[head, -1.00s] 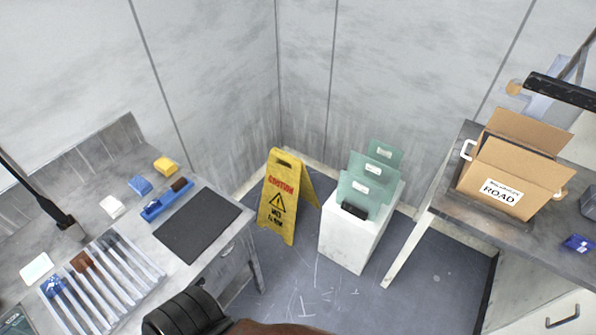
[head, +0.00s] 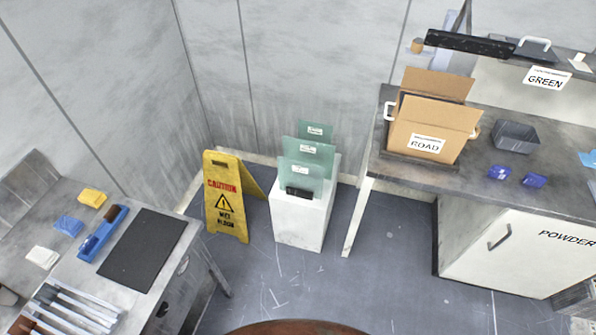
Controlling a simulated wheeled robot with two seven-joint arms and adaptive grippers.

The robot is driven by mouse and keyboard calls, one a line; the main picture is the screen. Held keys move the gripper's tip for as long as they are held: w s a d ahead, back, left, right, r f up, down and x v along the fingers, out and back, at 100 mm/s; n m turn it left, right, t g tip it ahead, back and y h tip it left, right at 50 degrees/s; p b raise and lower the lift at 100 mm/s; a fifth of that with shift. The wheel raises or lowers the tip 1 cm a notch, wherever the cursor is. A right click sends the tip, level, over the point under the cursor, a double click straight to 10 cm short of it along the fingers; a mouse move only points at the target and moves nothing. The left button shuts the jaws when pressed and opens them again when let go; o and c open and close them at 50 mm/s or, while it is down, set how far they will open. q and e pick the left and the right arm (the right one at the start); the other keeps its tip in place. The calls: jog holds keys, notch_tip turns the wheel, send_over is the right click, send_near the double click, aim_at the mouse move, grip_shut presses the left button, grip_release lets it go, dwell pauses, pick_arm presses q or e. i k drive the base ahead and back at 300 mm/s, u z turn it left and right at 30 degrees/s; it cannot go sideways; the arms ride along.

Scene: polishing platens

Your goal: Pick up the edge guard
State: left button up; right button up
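No thing here is labelled as the edge guard, so I cannot tell for sure which it is. A small black block (head: 299,193) sits at the foot of the front glass sheet (head: 300,174), on top of the white pedestal (head: 299,223). Several greenish glass sheets with white labels stand upright behind one another there. A long blue holder (head: 103,234) with a brown piece lies on the left bench beside a black mat (head: 142,250). Neither of my grippers is in view.
A yellow caution sign (head: 226,210) stands on the floor left of the pedestal. Floor (head: 330,287) in front of the pedestal is clear.

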aim_at(538, 181)
jog(key=z, duration=1.6)
